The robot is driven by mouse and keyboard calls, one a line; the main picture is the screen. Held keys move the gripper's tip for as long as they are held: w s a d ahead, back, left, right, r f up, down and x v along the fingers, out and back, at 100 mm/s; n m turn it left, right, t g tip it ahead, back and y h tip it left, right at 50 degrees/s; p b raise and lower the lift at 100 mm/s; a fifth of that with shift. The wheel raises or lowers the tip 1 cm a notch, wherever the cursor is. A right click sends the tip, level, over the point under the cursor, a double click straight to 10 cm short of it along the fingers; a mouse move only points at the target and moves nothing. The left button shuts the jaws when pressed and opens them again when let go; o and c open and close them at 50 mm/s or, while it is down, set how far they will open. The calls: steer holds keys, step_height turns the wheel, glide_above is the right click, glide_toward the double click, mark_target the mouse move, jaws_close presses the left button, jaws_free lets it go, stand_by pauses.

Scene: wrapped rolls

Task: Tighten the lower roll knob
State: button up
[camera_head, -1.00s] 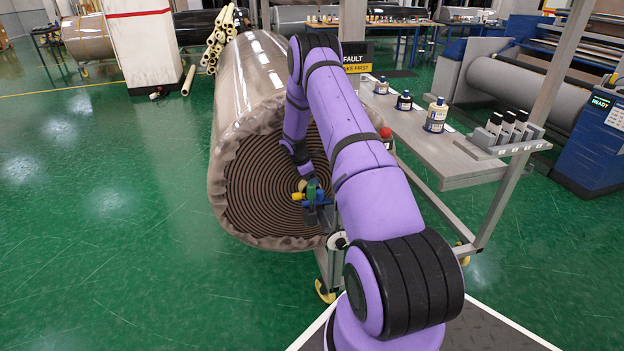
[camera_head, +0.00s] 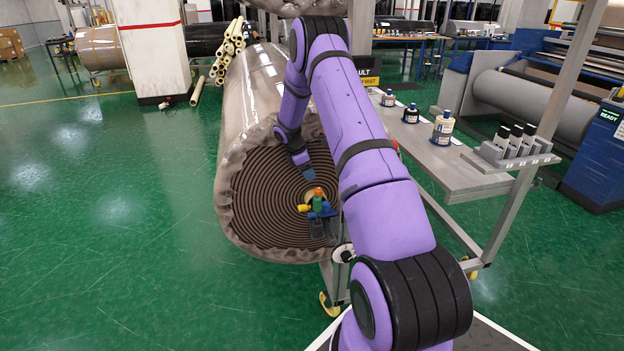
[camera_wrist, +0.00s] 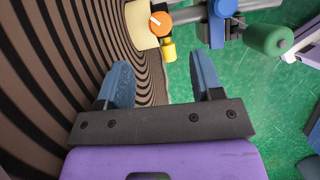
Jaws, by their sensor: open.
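The lower roll (camera_head: 250,110) is a big wrapped roll with a spiral brown end face. At its core is a fitting with an orange round knob (camera_head: 319,191), a yellow part (camera_head: 304,208), a green part and blue parts. In the wrist view the orange knob (camera_wrist: 155,21) bears a white line, with the yellow part (camera_wrist: 169,49) below it and the green cylinder (camera_wrist: 268,39) at right. I cannot tell for certain which part is the task's knob. My gripper (camera_wrist: 159,76) is open and empty, its blue fingers short of the fitting; it also shows just above the fitting (camera_head: 308,173).
The roll's end face (camera_wrist: 60,70) runs close along my gripper's left side. A grey bench (camera_head: 430,140) with bottles stands right of the roll, with a metal post beside it. Part of another wrapped roll (camera_head: 300,6) shows at the top edge. Green floor lies open at left.

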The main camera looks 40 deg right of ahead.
steer(key=shift+w+a+r, duration=0.1)
steer(key=shift+r, duration=0.2)
